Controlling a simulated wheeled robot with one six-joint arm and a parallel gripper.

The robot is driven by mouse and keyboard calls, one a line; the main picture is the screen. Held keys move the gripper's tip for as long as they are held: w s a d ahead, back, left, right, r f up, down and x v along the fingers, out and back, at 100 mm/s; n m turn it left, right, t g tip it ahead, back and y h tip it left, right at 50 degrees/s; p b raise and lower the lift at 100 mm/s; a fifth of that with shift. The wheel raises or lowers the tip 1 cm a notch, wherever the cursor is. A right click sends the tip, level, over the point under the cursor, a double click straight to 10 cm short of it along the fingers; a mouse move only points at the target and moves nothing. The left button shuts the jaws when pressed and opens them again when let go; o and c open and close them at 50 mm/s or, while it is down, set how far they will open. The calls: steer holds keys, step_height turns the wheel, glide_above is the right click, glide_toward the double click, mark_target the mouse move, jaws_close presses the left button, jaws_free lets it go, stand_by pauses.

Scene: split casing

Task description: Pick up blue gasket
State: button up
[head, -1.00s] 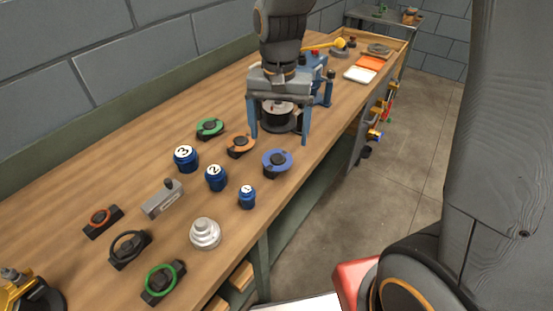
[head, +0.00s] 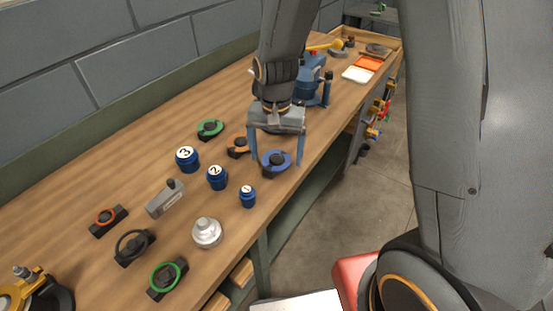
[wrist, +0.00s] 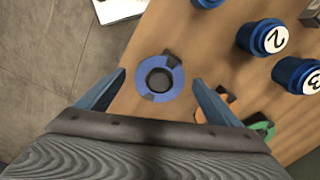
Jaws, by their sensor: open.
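The blue gasket (head: 275,158) is a flat ring around a dark round holder near the bench's front edge. In the wrist view the blue gasket (wrist: 147,88) lies between and beyond the two fingertips. My gripper (head: 276,163) is open, with its blue fingers on either side of the gasket in the head view. I cannot tell exactly how high the tips are above the gasket.
An orange ring on a holder (head: 238,148) and a green one (head: 210,129) sit left of the gripper. Blue numbered pieces (head: 217,178) and a silver stepped part (head: 207,232) stand nearer. The bench (head: 120,185) ends just right of the gasket.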

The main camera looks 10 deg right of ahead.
steer(key=shift+f, duration=0.25)
stand_by(0.5)
steer(key=shift+c, duration=0.2)
steer(key=c, duration=1.7)
steer(key=shift+c, duration=0.2)
steer(key=shift+r, duration=0.15)
